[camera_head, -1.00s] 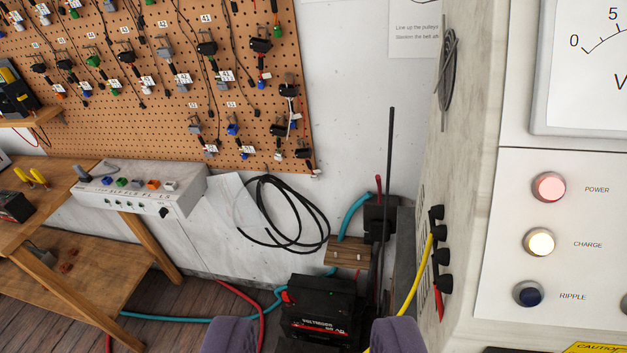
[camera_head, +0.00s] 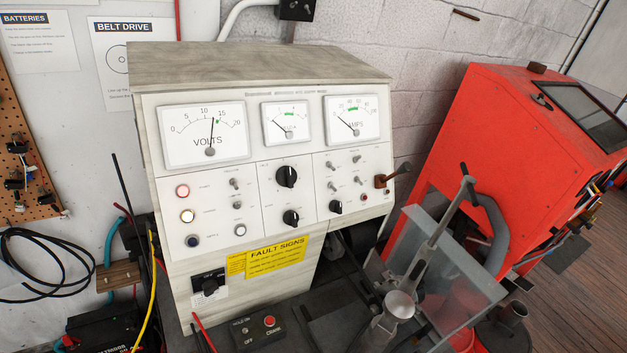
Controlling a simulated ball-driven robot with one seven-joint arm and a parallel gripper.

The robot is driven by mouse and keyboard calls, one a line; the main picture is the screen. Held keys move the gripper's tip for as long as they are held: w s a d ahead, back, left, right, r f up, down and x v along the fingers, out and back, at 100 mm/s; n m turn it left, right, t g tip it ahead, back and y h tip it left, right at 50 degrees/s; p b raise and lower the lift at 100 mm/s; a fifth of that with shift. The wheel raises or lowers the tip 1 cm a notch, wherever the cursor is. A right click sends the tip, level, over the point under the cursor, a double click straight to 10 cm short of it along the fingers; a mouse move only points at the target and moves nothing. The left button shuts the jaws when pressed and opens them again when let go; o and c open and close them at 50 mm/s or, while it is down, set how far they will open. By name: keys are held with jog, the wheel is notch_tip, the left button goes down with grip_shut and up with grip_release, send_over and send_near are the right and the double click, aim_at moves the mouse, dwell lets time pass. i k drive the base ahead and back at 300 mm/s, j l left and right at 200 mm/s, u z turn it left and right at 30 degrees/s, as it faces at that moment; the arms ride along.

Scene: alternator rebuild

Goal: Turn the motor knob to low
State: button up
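The test bench panel (camera_head: 160,215) stands left of centre. It carries several black knobs: a large one (camera_head: 286,177) in the middle, a smaller one (camera_head: 291,218) below it, and one to the right (camera_head: 336,207). Another black knob (camera_head: 210,285) sits on a dark plate at the lower left, with "OFF" faintly readable beside it. The labels are too small to tell which is the motor knob, and the knob settings are unclear. My gripper is not in view; nothing touches the knobs.
A volts meter (camera_head: 205,136) and two smaller meters top the panel. A yellow fault signs label (camera_head: 266,257) sits low on it. A grey lever stand (camera_head: 425,255) rises at the front right, before a red cabinet (camera_head: 500,150). A crank switch box (camera_head: 257,330) sits below.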

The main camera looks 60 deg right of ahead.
aim_at(291, 217)
jog(key=z, duration=1.05)
